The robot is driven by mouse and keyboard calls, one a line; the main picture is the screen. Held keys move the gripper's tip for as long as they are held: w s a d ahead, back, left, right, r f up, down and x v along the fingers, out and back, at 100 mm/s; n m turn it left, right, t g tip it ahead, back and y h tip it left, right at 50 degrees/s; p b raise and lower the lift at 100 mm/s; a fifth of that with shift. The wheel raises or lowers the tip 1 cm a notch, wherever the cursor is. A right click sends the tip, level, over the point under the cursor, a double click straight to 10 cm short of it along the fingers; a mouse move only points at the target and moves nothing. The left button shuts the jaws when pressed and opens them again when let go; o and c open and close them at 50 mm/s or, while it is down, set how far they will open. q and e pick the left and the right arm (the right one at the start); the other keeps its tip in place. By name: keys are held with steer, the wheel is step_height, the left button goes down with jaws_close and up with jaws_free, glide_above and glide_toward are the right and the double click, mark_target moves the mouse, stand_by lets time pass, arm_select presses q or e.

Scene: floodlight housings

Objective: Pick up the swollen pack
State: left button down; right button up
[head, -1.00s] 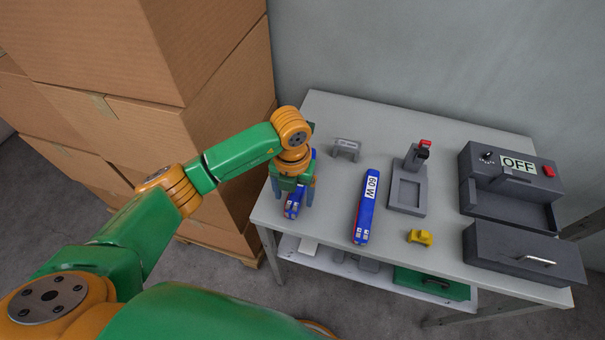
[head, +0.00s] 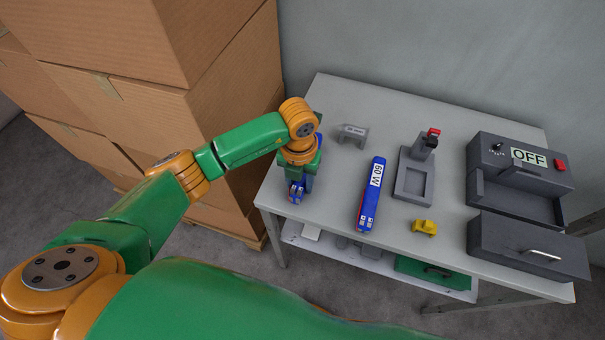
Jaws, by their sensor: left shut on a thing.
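A blue pack (head: 296,193) with red and white marks at its near end is at the left edge of the grey table. My left gripper (head: 299,184) points down over it and is shut on it; the gripper and wrist hide most of the pack. I cannot tell a gap between the pack and the tabletop. A second, longer blue pack (head: 369,200) with a white "60 W" label lies on the table to the right, apart from the gripper. The swelling cannot be made out on the held pack. My right gripper is not in view.
On the table (head: 330,215) stand a grey bracket (head: 353,134), a grey fixture with a red top (head: 414,172), a yellow piece (head: 424,228), a dark box marked OFF (head: 515,180) and a dark drawer box (head: 527,248). Stacked cartons (head: 215,120) rise close on the left.

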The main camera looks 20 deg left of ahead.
arm_select(q)
steer(key=shift+w+r, duration=0.15)
steer(key=shift+r, duration=0.3)
steer(key=shift+r+b, duration=0.55)
steer(key=shift+r, duration=0.15)
steer(key=s+d+r, duration=0.9)
steer(key=s+r, duration=0.1)
steer(key=shift+s+d+r, duration=0.2)
steer(key=shift+s+r, duration=0.05)
steer(key=shift+s, duration=0.1)
